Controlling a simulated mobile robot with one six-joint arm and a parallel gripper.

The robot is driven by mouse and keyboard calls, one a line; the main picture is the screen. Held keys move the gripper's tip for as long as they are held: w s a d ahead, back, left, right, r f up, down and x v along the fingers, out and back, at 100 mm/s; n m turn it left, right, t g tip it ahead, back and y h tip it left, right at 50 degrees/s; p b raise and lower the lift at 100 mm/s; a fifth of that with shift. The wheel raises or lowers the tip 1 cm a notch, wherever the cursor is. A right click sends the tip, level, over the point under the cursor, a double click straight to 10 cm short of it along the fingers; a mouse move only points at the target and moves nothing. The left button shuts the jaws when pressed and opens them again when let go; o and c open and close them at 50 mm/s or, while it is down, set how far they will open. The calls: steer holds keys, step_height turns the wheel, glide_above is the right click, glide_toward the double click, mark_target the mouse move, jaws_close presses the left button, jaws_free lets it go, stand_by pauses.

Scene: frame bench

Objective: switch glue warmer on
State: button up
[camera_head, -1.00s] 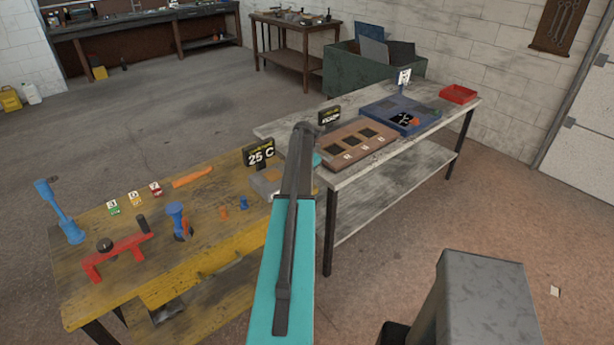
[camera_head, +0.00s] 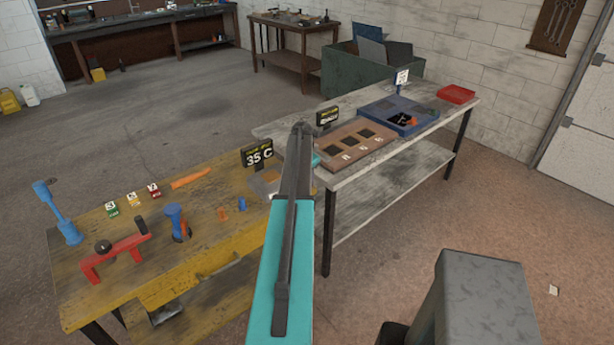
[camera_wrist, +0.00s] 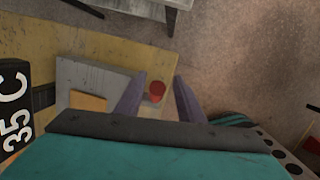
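The glue warmer (camera_head: 264,184) is a grey box on the yellow bench, partly hidden by my arm in the head view. Its black display (camera_head: 258,156) reads 35 C. In the wrist view the warmer's grey top (camera_wrist: 84,78) carries an orange block (camera_wrist: 88,101). A small red cylinder, like a button or knob (camera_wrist: 156,88), shows at the warmer's right side. My gripper (camera_wrist: 158,88) is open, with one finger on each side of the red part. I cannot tell whether a finger touches it. In the head view my arm hides the fingertips.
The yellow bench (camera_head: 205,235) holds a red clamp-like tool (camera_head: 118,248), blue tools and small numbered blocks. A grey table (camera_head: 345,178) to the right holds a brown board (camera_head: 352,148), a blue tray (camera_head: 398,116) and a red tray (camera_head: 456,94).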

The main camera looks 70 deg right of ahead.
steer(key=shift+w+r, duration=0.1)
steer(key=shift+w, duration=0.1)
steer(key=shift+w+a+r, duration=0.1)
steer(key=shift+a+r, duration=0.05)
steer(key=shift+r, duration=0.5)
steer(key=v, duration=0.6)
steer(key=shift+s+r+p, duration=0.25)
steer(key=shift+s+p, duration=0.1)
steer(key=shift+s, duration=0.05)
